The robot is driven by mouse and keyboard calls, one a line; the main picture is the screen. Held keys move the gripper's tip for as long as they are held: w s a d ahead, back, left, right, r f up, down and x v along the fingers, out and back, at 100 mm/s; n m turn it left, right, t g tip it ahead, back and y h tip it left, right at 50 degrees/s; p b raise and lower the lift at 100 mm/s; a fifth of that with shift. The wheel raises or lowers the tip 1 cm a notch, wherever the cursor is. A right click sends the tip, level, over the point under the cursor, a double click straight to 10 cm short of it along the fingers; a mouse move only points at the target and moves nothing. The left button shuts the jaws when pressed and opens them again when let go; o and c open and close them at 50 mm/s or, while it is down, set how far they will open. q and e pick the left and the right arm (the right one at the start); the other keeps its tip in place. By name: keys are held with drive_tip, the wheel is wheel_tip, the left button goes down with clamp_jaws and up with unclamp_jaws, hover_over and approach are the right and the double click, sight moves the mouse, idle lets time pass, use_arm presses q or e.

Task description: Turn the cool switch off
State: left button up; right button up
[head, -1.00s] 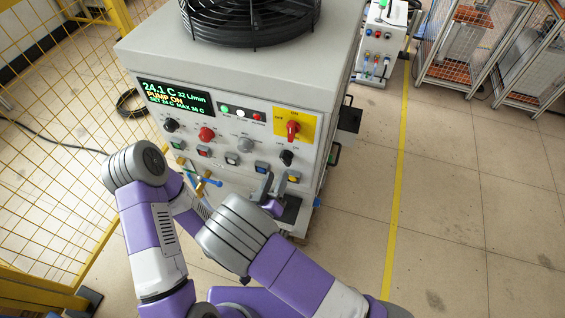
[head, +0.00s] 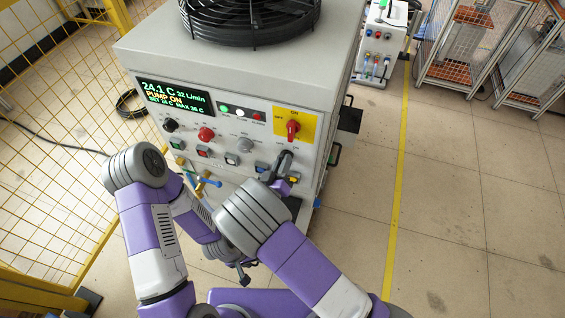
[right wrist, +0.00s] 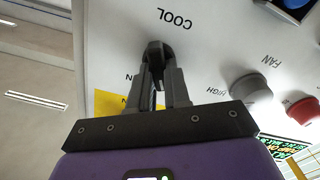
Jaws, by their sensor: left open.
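The cool switch is a black knob on the lower right of the heater's front panel. In the head view my right gripper (head: 283,163) now hides it. In the right wrist view the COOL label (right wrist: 175,18) shows just beyond the tips of my right gripper (right wrist: 158,52). Its two dark fingers are a small gap apart, with dark shapes at the tips. I cannot tell finger from knob there, or whether they grip it. My left gripper (head: 244,277) is open, small and partly hidden low in the head view, away from the panel.
The red main switch (head: 292,127) on its yellow plate sits just above my right gripper. The grey fan knob (head: 245,146) and several buttons are to its left. The display (head: 173,96) reads pump on. Yellow fencing (head: 50,150) stands left; open floor (head: 470,210) lies right.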

clamp_jaws()
drive_tip(key=m+b, duration=0.3)
drive_tip(key=m, duration=0.1)
drive_tip(key=shift+d, duration=0.1)
drive_tip(key=o, duration=0.7)
unclamp_jaws()
drive_tip(key=shift+s, duration=0.15)
drive_tip(key=v, duration=0.7)
drive_tip(key=shift+s+p, duration=0.15)
drive_tip(key=shift+p, duration=0.25)
